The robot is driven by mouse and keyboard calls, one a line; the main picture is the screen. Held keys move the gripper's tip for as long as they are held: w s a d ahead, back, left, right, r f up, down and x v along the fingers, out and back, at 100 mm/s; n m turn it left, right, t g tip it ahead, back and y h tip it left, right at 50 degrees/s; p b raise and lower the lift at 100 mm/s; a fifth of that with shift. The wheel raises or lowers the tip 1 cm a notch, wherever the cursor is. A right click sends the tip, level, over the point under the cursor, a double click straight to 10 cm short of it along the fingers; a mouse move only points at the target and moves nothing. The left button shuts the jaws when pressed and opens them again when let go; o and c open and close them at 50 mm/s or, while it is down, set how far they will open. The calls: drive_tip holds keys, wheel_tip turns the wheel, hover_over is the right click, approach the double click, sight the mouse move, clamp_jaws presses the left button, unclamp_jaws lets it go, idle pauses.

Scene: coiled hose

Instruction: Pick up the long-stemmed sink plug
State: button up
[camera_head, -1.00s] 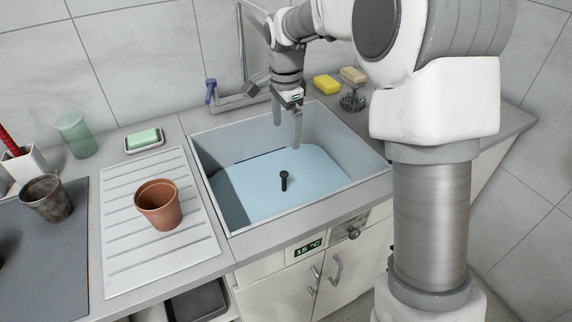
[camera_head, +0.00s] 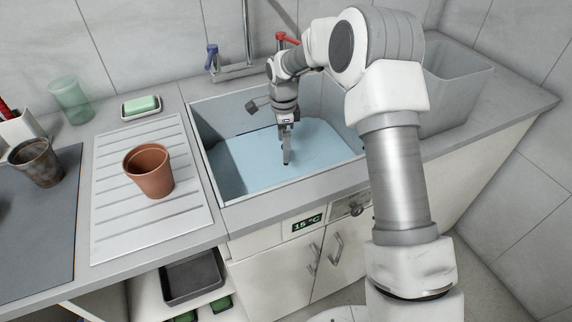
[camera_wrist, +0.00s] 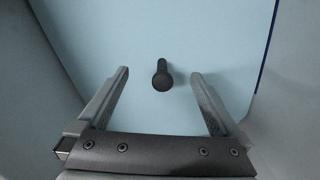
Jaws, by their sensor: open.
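The sink plug (camera_wrist: 162,78) is dark, with a round knob on its upright-looking stem. In the wrist view it shows against the pale blue sink bottom, between my two fingertips in the picture. I cannot tell how far below the tips it is. My gripper (camera_head: 286,158) is open and empty, pointing down inside the sink (camera_head: 270,205). In the head view my gripper hides the plug. The fingers stand apart on either side of the plug in the wrist view, with clear gaps and no visible contact.
The sink walls surround my gripper. A tap with a blue handle (camera_head: 212,54) and a red handle (camera_head: 287,38) stands behind. A terracotta pot (camera_head: 149,172) is on the drainboard (camera_head: 110,235) at left. A soap dish (camera_head: 141,112) is behind it. A grey bin (camera_head: 455,90) stands at right.

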sight(286, 166)
drive_tip(key=f, duration=0.2)
drive_tip(key=f+b, duration=0.1)
drive_tip(key=f, duration=0.5)
drive_tip(key=shift+w+d+b, duration=0.25)
drive_tip(key=shift+d+b, duration=0.05)
drive_tip(key=shift+b, duration=0.05)
drive_tip(key=shift+r, duration=0.1)
drive_tip(key=c, duration=1.4)
